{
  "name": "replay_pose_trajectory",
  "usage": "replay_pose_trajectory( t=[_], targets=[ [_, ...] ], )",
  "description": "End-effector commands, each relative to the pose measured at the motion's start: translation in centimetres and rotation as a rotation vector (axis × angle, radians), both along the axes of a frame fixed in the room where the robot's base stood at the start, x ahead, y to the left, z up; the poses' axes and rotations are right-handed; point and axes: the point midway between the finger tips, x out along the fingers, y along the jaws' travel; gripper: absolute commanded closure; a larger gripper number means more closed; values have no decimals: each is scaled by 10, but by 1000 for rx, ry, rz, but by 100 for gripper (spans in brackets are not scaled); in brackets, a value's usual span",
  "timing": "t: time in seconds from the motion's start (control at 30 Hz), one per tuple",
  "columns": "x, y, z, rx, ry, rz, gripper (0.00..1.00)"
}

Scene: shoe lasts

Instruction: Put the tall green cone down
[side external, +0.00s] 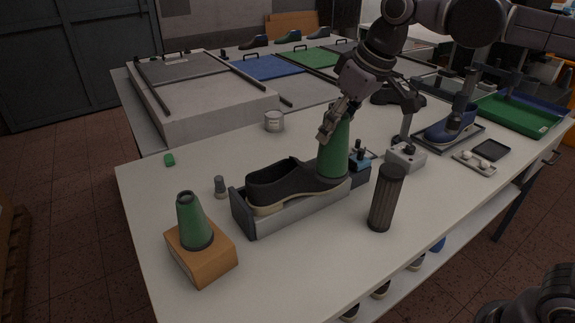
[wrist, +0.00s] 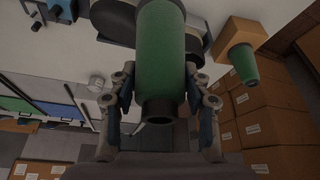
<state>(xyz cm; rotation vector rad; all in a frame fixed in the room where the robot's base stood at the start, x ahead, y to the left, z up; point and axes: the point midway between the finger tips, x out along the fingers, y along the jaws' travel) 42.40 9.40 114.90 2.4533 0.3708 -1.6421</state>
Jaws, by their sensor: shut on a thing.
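My gripper (side external: 338,120) is shut on the cone's upper part. In the wrist view the cone (wrist: 160,60) lies between the two fingers of my gripper (wrist: 160,100), its dark open end toward the camera. I cannot tell whether the cone's base touches the shoe or hangs just above it. A shorter green cone (side external: 194,222) stands on an orange-brown block (side external: 202,262) at the table's front left.
A dark ribbed cylinder (side external: 386,198) stands close to the right of the cradle. A small grey peg (side external: 220,186), a green piece (side external: 169,160) and a white tin (side external: 274,121) stand on the table (side external: 150,190). A blue shoe (side external: 450,126) is farther right.

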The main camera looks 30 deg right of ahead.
Motion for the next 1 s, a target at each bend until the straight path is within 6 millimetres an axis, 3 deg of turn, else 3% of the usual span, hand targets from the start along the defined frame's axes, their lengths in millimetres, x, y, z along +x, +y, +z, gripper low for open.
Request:
replay_pose_trajectory(
  t=[0.2, 0.43, 0.67, 1.0],
  targets=[
    [-43, 20, -14, 1, -3, 100, 100],
    [-39, 19, -48, 1, -3, 94, 100],
    [-39, 24, -65, 1, -3, 96, 100],
    [-39, 85, -101, 1, -2, 100, 100]
  ],
)
